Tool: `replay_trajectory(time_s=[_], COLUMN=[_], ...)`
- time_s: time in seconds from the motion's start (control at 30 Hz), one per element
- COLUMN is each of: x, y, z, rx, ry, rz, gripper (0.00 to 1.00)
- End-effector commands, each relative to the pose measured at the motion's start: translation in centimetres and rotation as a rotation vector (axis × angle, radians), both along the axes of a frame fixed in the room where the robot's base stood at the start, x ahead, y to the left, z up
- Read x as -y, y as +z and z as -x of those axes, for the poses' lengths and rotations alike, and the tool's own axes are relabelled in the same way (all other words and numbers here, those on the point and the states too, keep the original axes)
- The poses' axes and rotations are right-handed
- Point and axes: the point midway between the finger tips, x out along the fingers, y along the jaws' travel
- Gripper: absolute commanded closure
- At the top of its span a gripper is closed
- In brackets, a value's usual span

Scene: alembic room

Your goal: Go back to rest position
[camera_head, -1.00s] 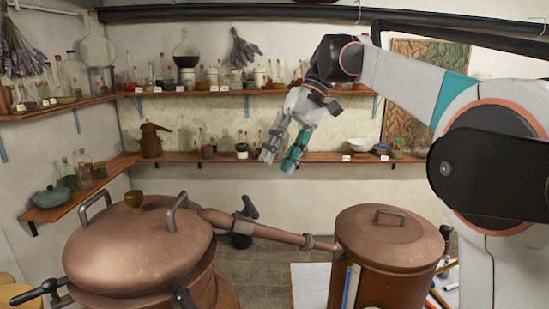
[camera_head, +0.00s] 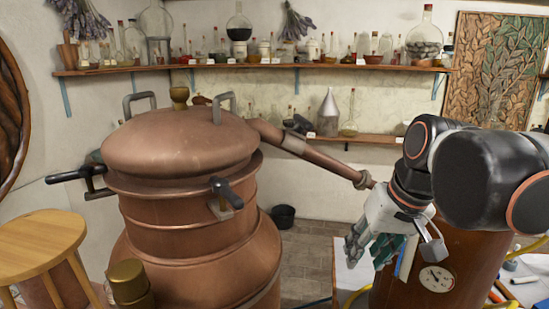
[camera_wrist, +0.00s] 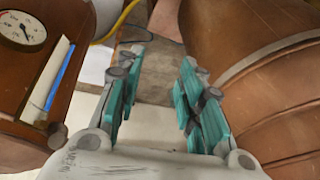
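My gripper (camera_head: 372,250) is at the lower right in the head view, with its fingers pointing down and to the left. It is in front of the copper condenser drum (camera_head: 455,265). In the wrist view my gripper (camera_wrist: 160,95) has its two teal-padded fingers spread wide apart, with nothing between them. The drum with its gauge (camera_wrist: 22,28) is to the left there, and the copper still (camera_wrist: 270,75) is to the right. Bare floor and a pale surface show between the fingers.
The large copper still (camera_head: 185,200) stands at the centre left, its pipe (camera_head: 320,155) running right towards the drum. A wooden stool (camera_head: 42,245) is at the left. Shelves (camera_head: 330,67) with bottles line the back wall. A black bucket (camera_head: 283,217) stands on the floor.

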Motion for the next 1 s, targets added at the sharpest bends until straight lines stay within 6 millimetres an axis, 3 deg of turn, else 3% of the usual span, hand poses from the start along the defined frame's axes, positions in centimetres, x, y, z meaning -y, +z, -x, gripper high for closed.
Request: replay_trajectory(time_s=[0.03, 0.1, 0.3, 0.4, 0.6, 1.0], x=[0.2, 0.7, 2.0, 2.5, 3.0, 3.0], y=[-3.2, -6.2, -14.6, -17.8, -20.7, -20.8], z=[1.2, 2.5, 5.8, 7.1, 8.2, 8.3], rx=[0.028, 0.071, 0.191, 0.238, 0.29, 0.295], ry=[-0.008, -0.021, -0.05, -0.059, -0.066, -0.067], rz=[0.016, 0.041, 0.105, 0.128, 0.151, 0.154], gripper=[0.65, 0.65, 0.65, 0.65, 0.65, 0.65])
